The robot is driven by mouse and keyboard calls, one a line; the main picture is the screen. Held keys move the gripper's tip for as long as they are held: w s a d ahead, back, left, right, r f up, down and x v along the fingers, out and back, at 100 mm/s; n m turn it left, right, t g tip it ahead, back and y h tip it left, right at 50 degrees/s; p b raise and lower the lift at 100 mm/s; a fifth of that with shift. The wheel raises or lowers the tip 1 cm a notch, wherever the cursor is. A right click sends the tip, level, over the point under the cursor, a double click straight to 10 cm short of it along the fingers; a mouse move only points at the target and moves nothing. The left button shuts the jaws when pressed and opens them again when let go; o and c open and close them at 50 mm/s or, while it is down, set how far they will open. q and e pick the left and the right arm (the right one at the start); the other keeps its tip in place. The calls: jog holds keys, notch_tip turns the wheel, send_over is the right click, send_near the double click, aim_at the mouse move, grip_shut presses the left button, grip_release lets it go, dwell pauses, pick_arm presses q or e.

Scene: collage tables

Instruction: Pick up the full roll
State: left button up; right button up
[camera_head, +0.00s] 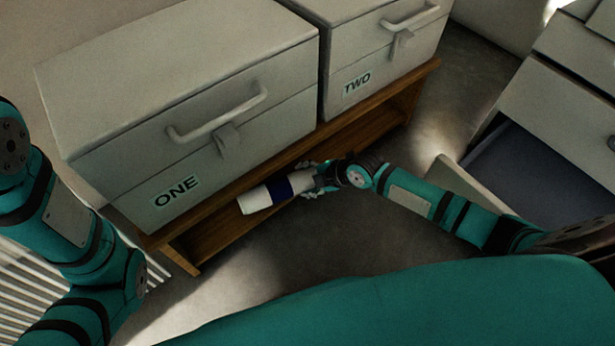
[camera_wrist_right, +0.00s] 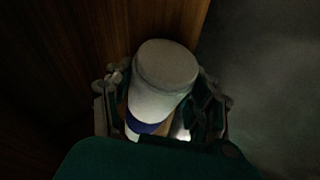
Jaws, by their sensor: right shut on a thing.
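A white roll with a dark blue band (camera_head: 258,198) is held by my right gripper (camera_head: 308,178) in the head view. The roll lies roughly level in front of the wooden shelf, its free end pointing left. In the right wrist view the white roll (camera_wrist_right: 165,75) stands between the fingers of my right gripper (camera_wrist_right: 162,100), which is shut on it. The blue band shows lower down, near my wrist. My left arm shows at the left of the head view, but its gripper is out of frame.
A box marked ONE (camera_head: 190,120) and a box marked TWO (camera_head: 375,50) stand on a wooden shelf unit (camera_head: 190,255), close behind the roll. An open drawer (camera_head: 530,175) is at the right. Grey floor (camera_head: 300,235) lies below.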

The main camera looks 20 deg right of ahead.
jog(key=shift+s+p, duration=0.35)
jog(key=shift+s, duration=0.4)
jog(key=o, duration=1.4)
jog(key=shift+d, duration=0.1)
jog(key=v, duration=1.2)
